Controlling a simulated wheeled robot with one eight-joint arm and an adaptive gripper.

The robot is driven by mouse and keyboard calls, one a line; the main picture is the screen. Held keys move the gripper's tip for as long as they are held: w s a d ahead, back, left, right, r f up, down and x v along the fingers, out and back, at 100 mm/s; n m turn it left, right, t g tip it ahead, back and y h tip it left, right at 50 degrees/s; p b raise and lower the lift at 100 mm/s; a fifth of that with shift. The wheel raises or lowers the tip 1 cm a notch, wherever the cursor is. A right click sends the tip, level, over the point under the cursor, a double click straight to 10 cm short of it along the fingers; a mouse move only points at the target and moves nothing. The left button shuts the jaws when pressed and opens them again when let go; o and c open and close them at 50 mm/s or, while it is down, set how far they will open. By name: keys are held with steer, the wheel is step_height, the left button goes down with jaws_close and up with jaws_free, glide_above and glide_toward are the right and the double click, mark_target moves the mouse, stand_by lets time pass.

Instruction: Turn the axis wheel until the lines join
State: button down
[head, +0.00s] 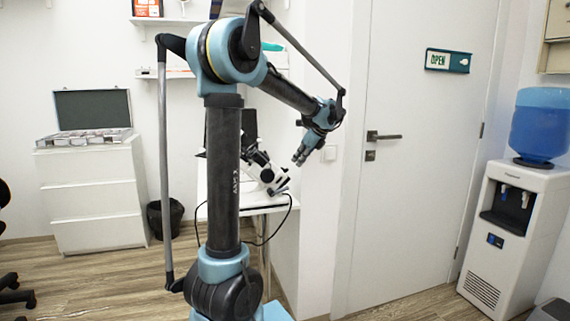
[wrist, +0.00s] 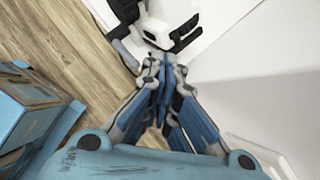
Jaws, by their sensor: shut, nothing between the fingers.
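A white and black eye instrument (head: 266,172) stands on a small white table (head: 283,201) behind my arm. My arm column hides part of it. My gripper (head: 300,158) hangs in the air to the right of the instrument's upper part, pointing down, apart from it as far as I can tell. In the wrist view my gripper (wrist: 162,62) has its blue fingers together and empty. Beyond the fingertips there, a white and black part of the instrument (wrist: 160,32) shows at the top. I cannot make out the axis wheel or the lines in either view.
A dark cable (head: 290,215) hangs from the table. A white door (head: 410,200) and a wall edge stand to the right, then a water dispenser (head: 510,235). A white drawer cabinet (head: 90,200) and a black bin (head: 165,218) stand left. Wooden floor lies open in front.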

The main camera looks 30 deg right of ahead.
steer(key=w+a+r+n+g+h, duration=0.1)
steer(key=w+n+g+h, duration=0.1)
steer(key=n, duration=0.5)
step_height(320, 180, up, 5)
steer(key=n+g+h, duration=0.2)
steer(key=n+h, duration=0.1)
steer(key=n, duration=1.4)
glide_above(287, 169)
steer(key=x, duration=0.9)
steer(key=shift+w+f, duration=0.15)
steer(key=shift+f, duration=0.15)
steer(key=shift+t, duration=0.3)
steer(key=shift+s+a+f+m, duration=0.2)
steer(key=shift+s+a+m, duration=0.4)
steer(key=shift+s, duration=0.2)
steer(key=shift+s+f, duration=0.1)
steer(key=shift+s, duration=0.05)
steer(key=shift+s+a, duration=0.1)
steer(key=shift+s, duration=0.05)
